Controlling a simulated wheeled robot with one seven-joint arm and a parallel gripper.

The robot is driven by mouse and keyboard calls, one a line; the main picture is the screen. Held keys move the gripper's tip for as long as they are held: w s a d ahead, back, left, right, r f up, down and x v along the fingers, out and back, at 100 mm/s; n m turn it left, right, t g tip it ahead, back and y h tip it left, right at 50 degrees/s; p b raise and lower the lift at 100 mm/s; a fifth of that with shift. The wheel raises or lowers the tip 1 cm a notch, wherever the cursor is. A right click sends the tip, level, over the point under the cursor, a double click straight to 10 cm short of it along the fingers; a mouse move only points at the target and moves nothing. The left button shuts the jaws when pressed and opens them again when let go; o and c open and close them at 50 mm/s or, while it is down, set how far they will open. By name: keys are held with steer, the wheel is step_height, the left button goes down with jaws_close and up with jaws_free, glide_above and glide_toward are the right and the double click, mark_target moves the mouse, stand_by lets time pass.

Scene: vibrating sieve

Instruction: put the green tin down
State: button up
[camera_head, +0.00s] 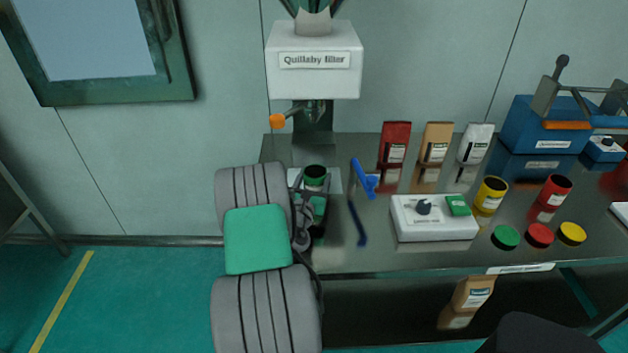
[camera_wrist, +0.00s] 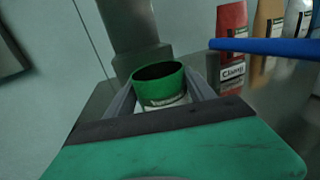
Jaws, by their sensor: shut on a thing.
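The green tin (camera_head: 315,178) is upright and open at the top, under the Quillaby filler on the left part of the table. It also shows in the wrist view (camera_wrist: 160,88), between the two grey fingers of my gripper (camera_wrist: 164,98). My gripper (camera_head: 308,182) is shut on the tin. My arm hides part of the tin's lower half in the head view. Whether its base touches the surface below cannot be told.
The Quillaby filler (camera_head: 314,75) with an orange knob stands above the tin. A blue-handled tool (camera_head: 364,180) lies to the right. A white box with a dial (camera_head: 434,228), a yellow tin (camera_head: 490,193), a red tin (camera_head: 553,191), coloured lids (camera_head: 540,235) and bags (camera_head: 435,143) stand further right.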

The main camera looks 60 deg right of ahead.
steer(key=shift+f, duration=0.2)
steer(key=o, duration=1.4)
steer(key=shift+r, duration=0.3)
steer(key=b+v, duration=0.3)
steer(key=v, duration=0.9)
steer(key=shift+f, duration=0.1)
